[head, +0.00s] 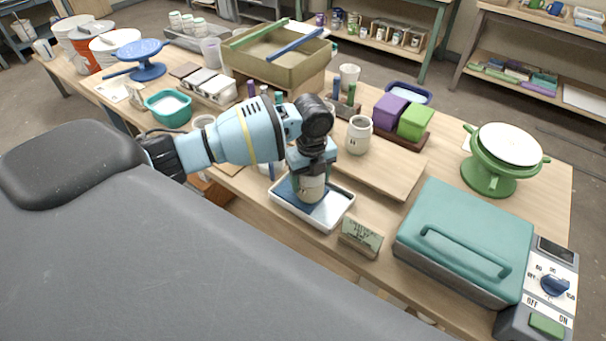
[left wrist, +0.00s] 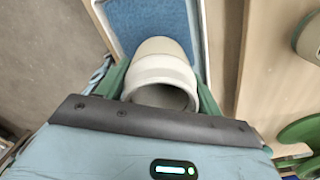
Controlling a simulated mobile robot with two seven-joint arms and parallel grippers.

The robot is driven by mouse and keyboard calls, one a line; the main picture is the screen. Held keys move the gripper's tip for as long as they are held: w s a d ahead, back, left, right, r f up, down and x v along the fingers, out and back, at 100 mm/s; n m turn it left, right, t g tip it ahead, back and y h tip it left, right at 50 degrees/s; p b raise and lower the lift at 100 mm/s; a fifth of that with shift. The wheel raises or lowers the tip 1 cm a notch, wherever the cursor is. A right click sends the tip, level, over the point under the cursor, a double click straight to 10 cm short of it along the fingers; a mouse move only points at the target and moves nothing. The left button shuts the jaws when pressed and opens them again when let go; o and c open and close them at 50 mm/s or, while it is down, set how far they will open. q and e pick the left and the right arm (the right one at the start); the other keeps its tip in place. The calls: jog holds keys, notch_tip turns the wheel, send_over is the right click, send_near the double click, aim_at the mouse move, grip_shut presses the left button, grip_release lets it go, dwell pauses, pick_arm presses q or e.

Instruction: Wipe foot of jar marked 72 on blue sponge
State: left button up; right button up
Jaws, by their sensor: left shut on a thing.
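My left gripper (head: 311,180) points down and is shut on a pale grey jar (head: 311,191), which also shows between the green fingers in the left wrist view (left wrist: 162,72). The jar is upright; its number is too small to read. It is in or just over a white tray (head: 334,220) lined with the blue sponge (head: 286,192). The sponge also shows beyond the jar in the left wrist view (left wrist: 152,22). The jar's foot is hard to see, so I cannot tell whether it touches the sponge. My right gripper is not in view.
A small sign (head: 361,237) stands just right of the tray. Another pale jar (head: 358,135) stands behind, by a wooden board (head: 385,178). Purple (head: 389,110) and green blocks (head: 415,121) are beyond. A teal lidded box (head: 467,240) and a green banding wheel (head: 488,178) fill the right end.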

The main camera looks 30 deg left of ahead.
pick_arm(q)
jog(key=shift+d, duration=0.35)
jog(key=shift+w+a+r, duration=0.1)
jog(key=shift+w+a, duration=0.05)
jog(key=shift+a, duration=1.65)
jog(key=shift+w+a+r, duration=0.1)
jog(key=shift+w+a, duration=0.05)
jog(key=shift+a, duration=1.6)
notch_tip(320, 180, up, 7)
